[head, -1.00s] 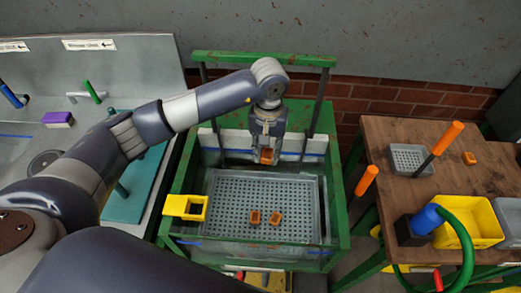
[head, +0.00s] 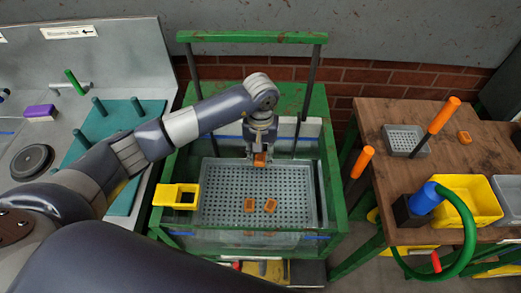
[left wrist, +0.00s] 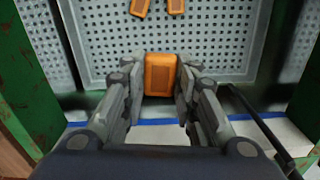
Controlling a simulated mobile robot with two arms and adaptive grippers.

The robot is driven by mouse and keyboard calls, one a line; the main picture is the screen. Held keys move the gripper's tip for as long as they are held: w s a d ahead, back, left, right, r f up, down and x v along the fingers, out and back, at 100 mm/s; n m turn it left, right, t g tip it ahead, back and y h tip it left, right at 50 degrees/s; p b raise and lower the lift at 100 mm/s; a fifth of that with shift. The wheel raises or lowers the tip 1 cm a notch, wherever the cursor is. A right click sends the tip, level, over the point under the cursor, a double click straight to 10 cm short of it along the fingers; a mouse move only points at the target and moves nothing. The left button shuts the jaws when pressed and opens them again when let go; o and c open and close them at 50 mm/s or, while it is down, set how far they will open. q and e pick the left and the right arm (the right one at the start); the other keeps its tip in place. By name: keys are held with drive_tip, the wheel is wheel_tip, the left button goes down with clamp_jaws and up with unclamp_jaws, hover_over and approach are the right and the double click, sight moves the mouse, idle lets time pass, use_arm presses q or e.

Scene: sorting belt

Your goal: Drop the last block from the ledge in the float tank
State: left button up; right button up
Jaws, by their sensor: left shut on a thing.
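My left gripper (head: 260,155) is shut on an orange block (head: 260,160) and holds it over the back part of the float tank (head: 327,190). In the left wrist view the block (left wrist: 160,74) sits between both fingers (left wrist: 160,85). The tank has a green frame and a grey perforated tray (head: 225,180) inside. Two more orange blocks, one on the left (head: 249,205) and one on the right (head: 270,205), lie on the tray. A white ledge (head: 307,130) runs along the tank's back, and I see no block on its visible part. My right gripper is not in view.
A yellow box (head: 165,194) hangs at the tank's left rim. A green upright frame (head: 250,37) stands behind. On the right, a wooden table (head: 375,117) holds a grey basket (head: 404,139), an orange piece (head: 464,137), a yellow bin (head: 468,206) and orange-handled rods.

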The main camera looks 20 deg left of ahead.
use_arm(q)
drive_tip(key=shift+f, duration=0.2)
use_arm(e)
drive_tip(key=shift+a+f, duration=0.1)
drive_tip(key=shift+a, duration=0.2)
use_arm(q)
drive_tip(key=o, duration=1)
drive_tip(key=shift+c, duration=0.2)
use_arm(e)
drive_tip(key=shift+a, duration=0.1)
use_arm(q)
drive_tip(key=shift+r, duration=0.25)
wheel_tip(320, 180, up, 12)
drive_tip(key=shift+f, duration=0.25)
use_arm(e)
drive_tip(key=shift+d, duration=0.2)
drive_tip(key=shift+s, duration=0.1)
